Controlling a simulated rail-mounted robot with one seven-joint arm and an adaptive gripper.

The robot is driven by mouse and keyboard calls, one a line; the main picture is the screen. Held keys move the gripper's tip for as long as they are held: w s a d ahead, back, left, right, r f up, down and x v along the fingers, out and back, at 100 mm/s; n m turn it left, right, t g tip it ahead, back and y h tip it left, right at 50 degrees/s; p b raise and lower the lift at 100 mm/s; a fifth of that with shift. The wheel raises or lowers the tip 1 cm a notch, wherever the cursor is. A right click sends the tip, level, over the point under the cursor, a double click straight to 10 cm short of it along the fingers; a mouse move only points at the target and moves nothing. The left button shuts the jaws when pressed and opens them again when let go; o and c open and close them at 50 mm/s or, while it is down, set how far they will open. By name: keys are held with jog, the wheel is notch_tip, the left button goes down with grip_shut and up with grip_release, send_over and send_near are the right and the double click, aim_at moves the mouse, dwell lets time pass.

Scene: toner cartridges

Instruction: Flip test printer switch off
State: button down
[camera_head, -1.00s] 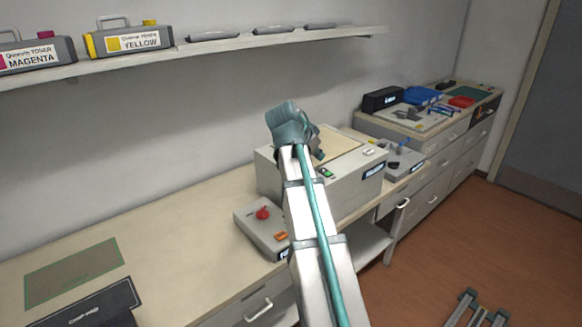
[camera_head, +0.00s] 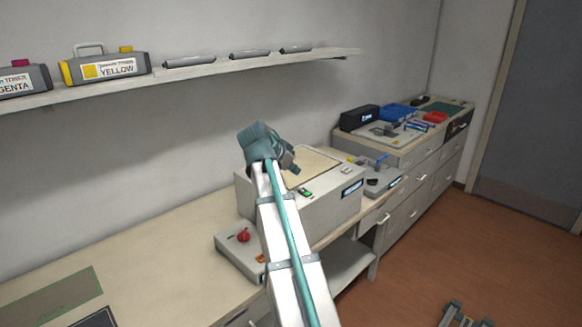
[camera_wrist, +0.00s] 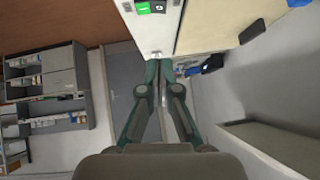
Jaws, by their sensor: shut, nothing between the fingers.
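The test printer (camera_head: 325,210) is a pale grey box with a tan top panel, standing on the bench. In the wrist view the switch (camera_wrist: 150,6) shows at the top edge, partly cut off, with a green half and a black half. My gripper (camera_head: 291,163) is over the back left of the printer in the head view. In the wrist view my gripper (camera_wrist: 159,64) is shut and empty, its tips below the switch in the picture. I cannot tell whether the tips touch the printer.
A grey control box with a red knob (camera_head: 243,235) stands left of the printer. Another grey device (camera_head: 378,180) stands to its right. A shelf (camera_head: 210,75) with toner cartridges runs along the wall above. The bench to the left (camera_head: 150,245) is largely clear.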

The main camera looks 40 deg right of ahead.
jog(key=p, duration=0.2)
send_over(301, 192)
jog(key=f, duration=0.4)
jog(key=shift+s+d+f, duration=0.1)
jog(key=shift+s+f, duration=0.15)
jog(key=shift+f, duration=0.05)
notch_tip(301, 192, down, 2)
jog(key=shift+w+f+p, duration=0.1)
jog(key=shift+p, duration=0.2)
jog(key=shift+w+a+f, duration=0.1)
jog(key=shift+a+f, duration=0.1)
jog(key=shift+f, duration=0.65)
